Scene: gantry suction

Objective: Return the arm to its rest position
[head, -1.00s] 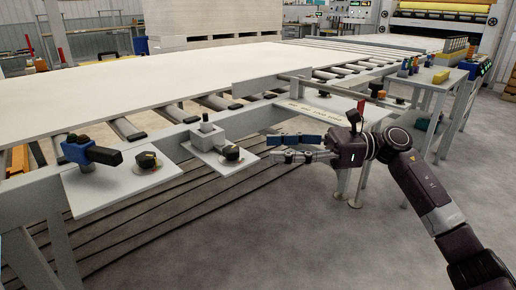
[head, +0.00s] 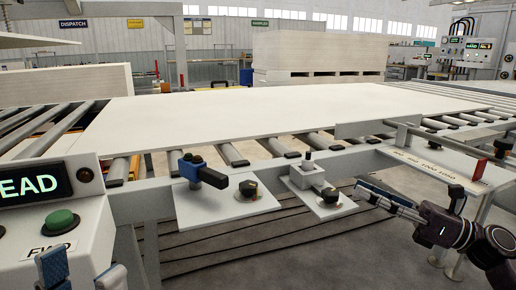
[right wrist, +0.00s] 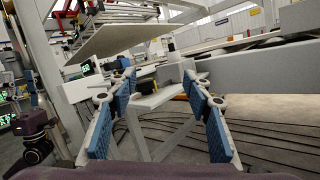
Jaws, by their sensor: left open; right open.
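My right gripper (head: 378,196) is at the lower right of the head view, just right of a small plate with a black knob (head: 330,195). In the right wrist view its blue-padded fingers (right wrist: 160,90) stand apart with nothing between them. My left gripper (head: 82,272) shows only its blue finger pads at the bottom left of the head view. The pads are apart, in front of the control box (head: 96,232). The rest of the left arm is out of the head view.
A large white board (head: 270,118) lies on the roller conveyor (head: 118,166). A narrow shelf (head: 440,170) is behind my right gripper. Open grey floor shows below.

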